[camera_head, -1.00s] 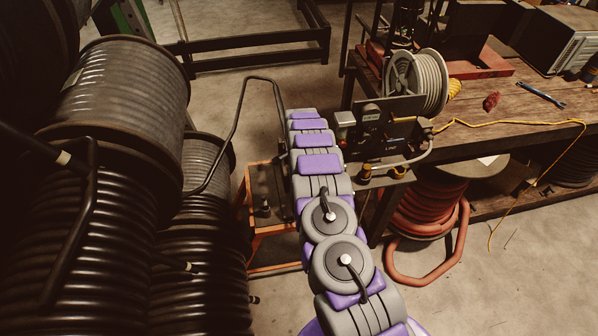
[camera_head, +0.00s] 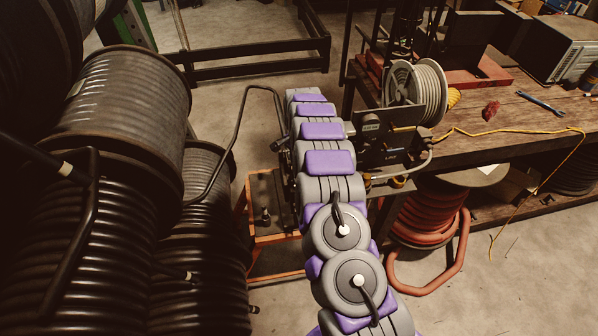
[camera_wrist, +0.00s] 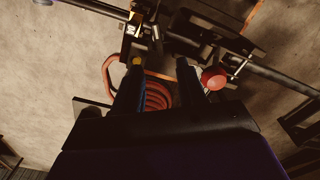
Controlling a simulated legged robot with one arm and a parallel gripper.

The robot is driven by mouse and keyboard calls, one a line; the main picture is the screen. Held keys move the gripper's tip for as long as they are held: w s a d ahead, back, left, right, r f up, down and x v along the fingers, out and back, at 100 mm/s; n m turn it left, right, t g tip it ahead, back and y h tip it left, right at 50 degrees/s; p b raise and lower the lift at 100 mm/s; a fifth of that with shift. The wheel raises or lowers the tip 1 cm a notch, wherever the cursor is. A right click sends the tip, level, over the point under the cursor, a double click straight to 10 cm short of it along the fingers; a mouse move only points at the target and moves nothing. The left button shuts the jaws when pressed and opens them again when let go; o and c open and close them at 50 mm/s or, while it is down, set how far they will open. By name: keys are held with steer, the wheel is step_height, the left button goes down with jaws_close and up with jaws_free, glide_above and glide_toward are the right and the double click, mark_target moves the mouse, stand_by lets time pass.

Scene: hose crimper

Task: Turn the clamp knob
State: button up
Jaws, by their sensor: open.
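A red round knob (camera_wrist: 213,78) shows in the wrist view, just right of my gripper's right finger; I cannot tell for sure that it is the clamp knob. My gripper (camera_wrist: 159,66) is open and empty, with its two dark fingers apart and the red knob outside them. In the head view, the crimper (camera_head: 392,145) stands at the left end of the workbench, partly behind my grey and purple arm. My gripper and the red knob are hidden there.
An orange-framed stand (camera_head: 265,205) is left of my arm. Large black hose reels (camera_head: 120,110) fill the left side. A red hose coil (camera_head: 425,215) lies below the wooden workbench (camera_head: 510,125), which carries a grey hose reel (camera_head: 428,92). Open floor is at the lower right.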

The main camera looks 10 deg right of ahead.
step_height(320, 180, up, 6)
steer(key=shift+r, duration=0.1)
stand_by(0.5)
